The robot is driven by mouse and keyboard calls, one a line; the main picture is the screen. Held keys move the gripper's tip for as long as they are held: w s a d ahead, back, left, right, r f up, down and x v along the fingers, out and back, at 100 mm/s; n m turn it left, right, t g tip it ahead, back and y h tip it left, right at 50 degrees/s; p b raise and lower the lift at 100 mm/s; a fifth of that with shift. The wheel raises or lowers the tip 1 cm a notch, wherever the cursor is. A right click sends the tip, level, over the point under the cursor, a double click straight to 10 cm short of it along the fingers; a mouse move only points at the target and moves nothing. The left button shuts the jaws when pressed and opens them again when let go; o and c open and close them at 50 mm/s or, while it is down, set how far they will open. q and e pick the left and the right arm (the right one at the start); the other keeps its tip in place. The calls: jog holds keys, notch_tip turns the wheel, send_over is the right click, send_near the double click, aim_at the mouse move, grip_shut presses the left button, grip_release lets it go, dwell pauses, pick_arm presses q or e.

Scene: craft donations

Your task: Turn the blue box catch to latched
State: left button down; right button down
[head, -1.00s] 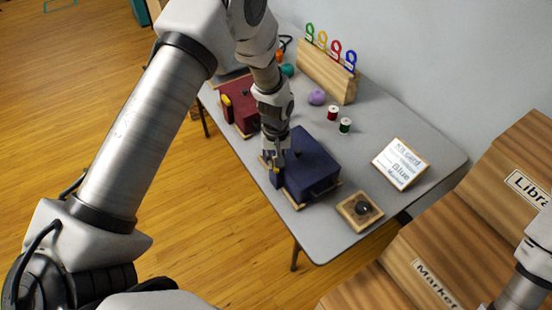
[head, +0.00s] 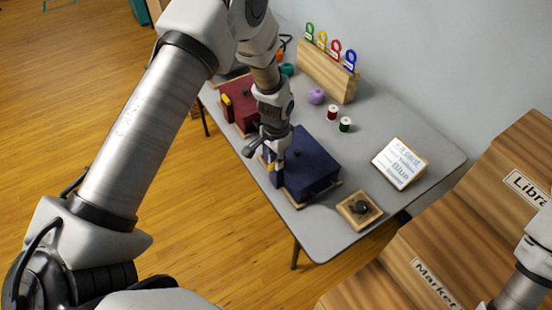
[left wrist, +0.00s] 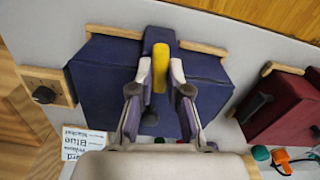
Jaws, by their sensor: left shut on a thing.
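The blue box (head: 318,168) stands near the front edge of the grey table (head: 335,236); it also shows in the left wrist view (left wrist: 103,75). Its yellow catch (left wrist: 160,66) lies against a dark blue upright piece on the box's front side. My left gripper (left wrist: 161,76) is shut on the yellow catch, one finger on each side. In the head view my left gripper (head: 272,160) is at the box's near left side and hides most of the catch. Whether the catch is latched I cannot tell. My right gripper is out of view.
A red box (head: 240,105) with its own yellow catch stands beside the blue box. A wooden block with a black knob (head: 361,208), a lettered sign (head: 399,163), thread spools (head: 345,124) and a wooden rack with coloured tags (head: 327,72) are on the table. Wooden crates (head: 440,255) stand at right.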

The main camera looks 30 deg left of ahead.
pick_arm(q)
jog(key=shift+m, duration=0.9)
jog(key=c, duration=1.1)
grip_release()
jog(key=shift+r, duration=0.15)
notch_tip(320, 180, up, 12)
jog(key=shift+f, duration=0.15)
